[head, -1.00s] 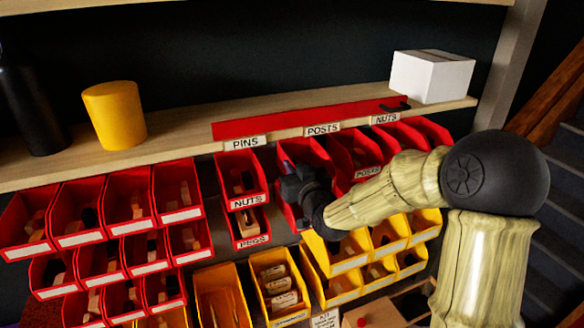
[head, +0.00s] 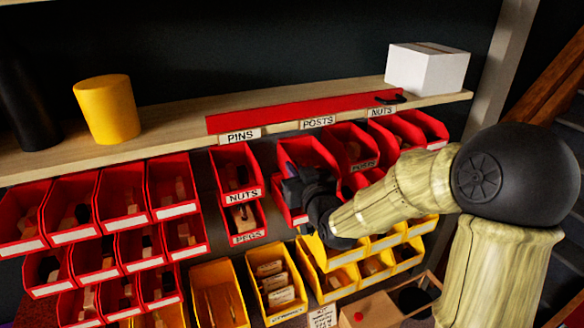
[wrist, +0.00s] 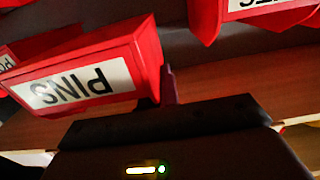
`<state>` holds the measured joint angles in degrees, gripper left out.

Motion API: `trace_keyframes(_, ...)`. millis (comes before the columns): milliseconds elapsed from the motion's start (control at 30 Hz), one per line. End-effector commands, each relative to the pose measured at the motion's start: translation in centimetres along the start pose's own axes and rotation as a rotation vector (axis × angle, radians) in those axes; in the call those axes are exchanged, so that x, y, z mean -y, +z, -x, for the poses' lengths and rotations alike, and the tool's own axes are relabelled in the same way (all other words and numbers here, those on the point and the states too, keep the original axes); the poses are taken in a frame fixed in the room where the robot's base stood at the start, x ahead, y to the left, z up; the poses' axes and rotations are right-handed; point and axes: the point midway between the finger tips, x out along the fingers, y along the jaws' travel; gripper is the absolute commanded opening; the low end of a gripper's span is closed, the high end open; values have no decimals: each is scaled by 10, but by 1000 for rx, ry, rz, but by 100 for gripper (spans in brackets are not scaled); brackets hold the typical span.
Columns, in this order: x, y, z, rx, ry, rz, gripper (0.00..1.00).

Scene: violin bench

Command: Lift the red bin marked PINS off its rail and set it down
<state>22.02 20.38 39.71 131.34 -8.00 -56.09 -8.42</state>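The red PINS bin (wrist: 82,72) shows in the wrist view at the left, its label upside down and tilted in the picture. One dark finger of my gripper (wrist: 168,86) stands beside the bin's right edge; I cannot tell whether it touches. No second finger is distinguishable. In the head view, my gripper (head: 303,190) is in front of a red bin (head: 308,152) in the middle of the rack and covers its front label. That bin appears to be the PINS bin. The rail behind it is hidden.
A red strip with PINS, POSTS and NUTS tags (head: 300,112) runs along the wooden shelf (head: 170,130). Red bins labelled NUTS (head: 240,180) and PEGS (head: 246,222) hang left of my gripper. Yellow bins (head: 275,285) sit below. A yellow cup (head: 107,110) and white box (head: 428,68) stand on the shelf.

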Motion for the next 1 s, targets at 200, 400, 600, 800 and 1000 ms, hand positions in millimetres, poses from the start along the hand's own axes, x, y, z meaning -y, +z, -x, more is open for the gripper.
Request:
trace_keyframes(200, 0, 0, 11, 0, 0, 2, 0)
trace_keyframes(400, 0, 0, 20, 0, 0, 2, 0)
trace_keyframes(600, 0, 0, 30, 0, 1, 1, 0)
trace_keyframes(800, 0, 0, 40, 1, 0, 3, 0)
trace_keyframes(1000, 0, 0, 49, 0, 0, 2, 0)
